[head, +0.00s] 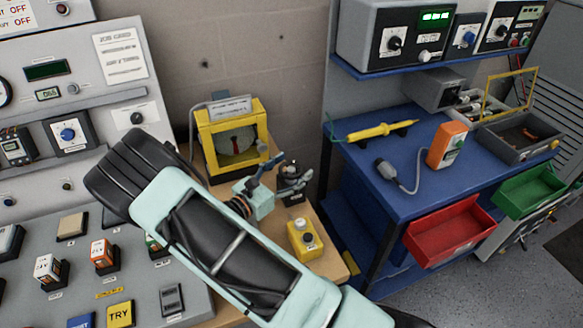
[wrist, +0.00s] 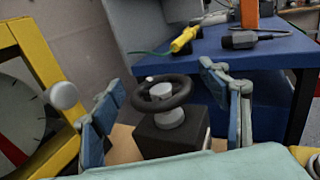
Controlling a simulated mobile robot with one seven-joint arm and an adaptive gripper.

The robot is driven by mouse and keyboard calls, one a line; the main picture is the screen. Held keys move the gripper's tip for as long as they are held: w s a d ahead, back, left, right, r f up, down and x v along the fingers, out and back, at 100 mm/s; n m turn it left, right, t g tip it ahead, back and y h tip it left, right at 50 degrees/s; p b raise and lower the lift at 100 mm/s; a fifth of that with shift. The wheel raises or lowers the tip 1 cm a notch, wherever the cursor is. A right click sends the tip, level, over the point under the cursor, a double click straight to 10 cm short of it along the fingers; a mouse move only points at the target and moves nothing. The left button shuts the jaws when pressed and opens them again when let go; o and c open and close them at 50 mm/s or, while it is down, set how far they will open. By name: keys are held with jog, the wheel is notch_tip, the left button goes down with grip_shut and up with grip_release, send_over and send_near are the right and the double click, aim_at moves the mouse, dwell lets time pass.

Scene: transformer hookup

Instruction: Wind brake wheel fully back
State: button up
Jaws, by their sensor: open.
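The brake wheel (wrist: 178,97) is a small black ring with a grey hub on a dark block (wrist: 170,140), in the middle of the wrist view. My gripper (wrist: 161,80) is open, with one blue-grey finger to the left of the wheel and the other to its right. Neither finger visibly touches the wheel, and there is a gap on each side. In the head view my gripper (head: 277,178) is at the small wooden bench, and the wheel and block are partly hidden by it. How far the wheel is turned cannot be told.
A yellow-framed dial (head: 204,150) stands close behind and left of my gripper; its red needle shows in the wrist view. A yellow button box (head: 303,240) sits in front. A blue bench (head: 400,205) with red and green bins is to the right.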

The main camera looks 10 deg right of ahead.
aim_at(292, 168)
jog(key=c, duration=1.2)
jog(key=shift+f+m+g+h+b, duration=0.15)
jog(key=shift+m+g+h+b, duration=0.4)
jog(key=shift+g+b, duration=0.25)
jog(key=shift+m+g+h+b, duration=0.45)
jog(key=shift+m+g, duration=0.3)
jog(key=shift+g, duration=0.15)
jog(key=o, duration=1.2)
jog(key=shift+r, duration=0.2)
notch_tip(292, 168, up, 10)
